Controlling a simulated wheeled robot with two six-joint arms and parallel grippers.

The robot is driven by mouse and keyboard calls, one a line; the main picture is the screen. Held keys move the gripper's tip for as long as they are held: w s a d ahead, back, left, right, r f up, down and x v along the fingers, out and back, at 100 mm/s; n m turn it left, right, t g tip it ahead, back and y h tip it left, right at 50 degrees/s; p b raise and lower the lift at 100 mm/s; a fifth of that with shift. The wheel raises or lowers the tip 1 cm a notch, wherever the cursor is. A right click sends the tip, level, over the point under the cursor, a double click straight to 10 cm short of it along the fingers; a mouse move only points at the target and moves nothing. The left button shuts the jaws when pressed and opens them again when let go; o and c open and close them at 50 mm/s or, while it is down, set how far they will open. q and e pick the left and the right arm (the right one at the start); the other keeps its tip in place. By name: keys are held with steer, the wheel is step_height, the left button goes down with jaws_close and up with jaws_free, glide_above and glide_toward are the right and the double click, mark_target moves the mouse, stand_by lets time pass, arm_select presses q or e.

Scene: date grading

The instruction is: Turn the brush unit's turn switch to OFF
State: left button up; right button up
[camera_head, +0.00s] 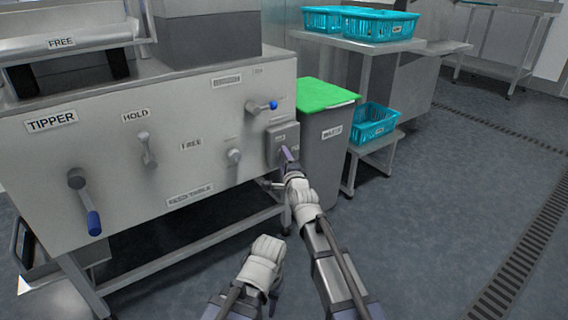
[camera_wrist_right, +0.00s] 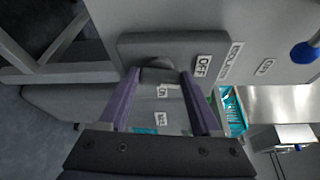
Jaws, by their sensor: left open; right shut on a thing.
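The brush unit's turn switch sits on a grey box (camera_head: 281,140) at the right end of the steel front panel. In the right wrist view its dark rounded knob (camera_wrist_right: 158,68) lies between the purple fingertips of my right gripper (camera_wrist_right: 160,78), which is shut on it. The same gripper shows at the box in the head view (camera_head: 287,155). An OFF label (camera_wrist_right: 203,67) is right of the knob, and another label (camera_wrist_right: 162,91) shows between the fingers. Which label the knob points at is unclear. My left gripper (camera_head: 273,298) is low, away from the panel and open; its fingers are hard to make out.
A grey bin with a green lid (camera_head: 326,94) stands close right of the box. Teal crates (camera_head: 374,122) stand beyond. The floor at right is clear.

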stand_by(0.4)
steer(key=o, duration=1.4)
steer(key=shift+v, duration=3.9)
steer(key=shift+f, duration=0.1)
